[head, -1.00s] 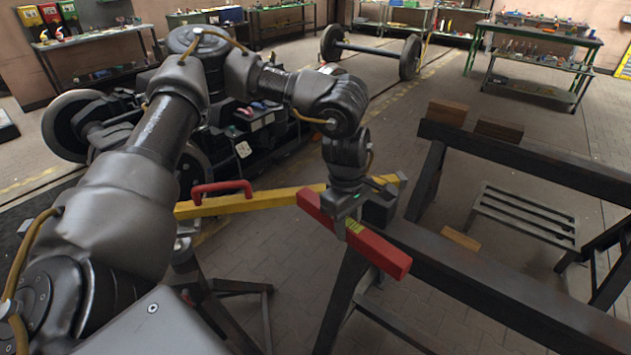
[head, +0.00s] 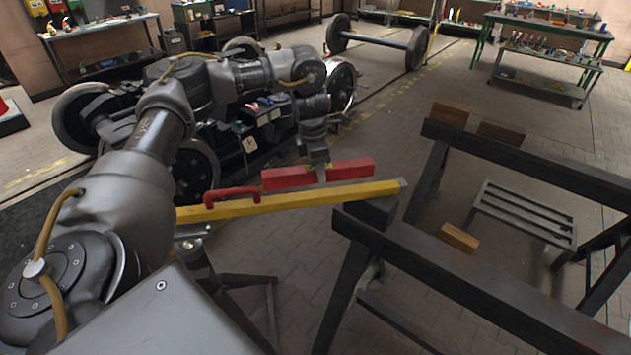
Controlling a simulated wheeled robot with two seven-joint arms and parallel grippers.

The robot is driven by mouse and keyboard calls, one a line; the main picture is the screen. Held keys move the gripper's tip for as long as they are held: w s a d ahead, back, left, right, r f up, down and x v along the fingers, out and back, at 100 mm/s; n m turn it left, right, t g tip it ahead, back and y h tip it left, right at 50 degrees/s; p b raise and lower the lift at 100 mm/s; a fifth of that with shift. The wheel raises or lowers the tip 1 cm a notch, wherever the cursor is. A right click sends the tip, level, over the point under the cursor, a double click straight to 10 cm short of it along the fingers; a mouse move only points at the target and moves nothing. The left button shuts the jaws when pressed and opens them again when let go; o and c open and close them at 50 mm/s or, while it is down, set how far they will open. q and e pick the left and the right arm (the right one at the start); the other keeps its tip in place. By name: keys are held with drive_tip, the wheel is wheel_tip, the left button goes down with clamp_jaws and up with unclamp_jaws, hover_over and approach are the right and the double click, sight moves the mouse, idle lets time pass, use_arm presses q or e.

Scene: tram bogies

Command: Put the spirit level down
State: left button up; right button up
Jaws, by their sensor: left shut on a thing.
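The spirit level (head: 345,170) is a red bar. My left gripper (head: 320,176), pointing down, is shut on it near its middle. The level lies roughly parallel to a yellow beam (head: 300,198) with a red handle (head: 232,195) and appears just behind it or over its far edge. I cannot tell whether the level touches the beam. The beam hides part of what is below the level. My right gripper is not in view.
The beam spans from a dark stand (head: 205,275) to the end of a dark trestle (head: 450,265). Wooden blocks (head: 460,238) lie on and near the trestles. A slatted stool (head: 520,215) stands between them. A bogie (head: 215,130) is behind my left arm.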

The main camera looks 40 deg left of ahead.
use_arm(q)
drive_tip(key=w+a+f, duration=0.1)
drive_tip(key=f, duration=0.1)
drive_tip(key=w+a+f, duration=0.1)
drive_tip(key=f, duration=0.1)
drive_tip(key=w+a+f, duration=0.1)
drive_tip(key=a, duration=0.1)
drive_tip(key=shift+w+f+b, duration=0.35)
drive_tip(key=shift+f, duration=0.05)
drive_tip(key=shift+w+a+f, duration=0.1)
drive_tip(key=shift+a+f, duration=0.05)
drive_tip(key=shift+f, duration=0.85)
drive_tip(key=shift+f+p, duration=0.3)
drive_tip(key=shift+p, duration=0.05)
drive_tip(key=shift+f, duration=0.45)
drive_tip(key=shift+f, duration=0.1)
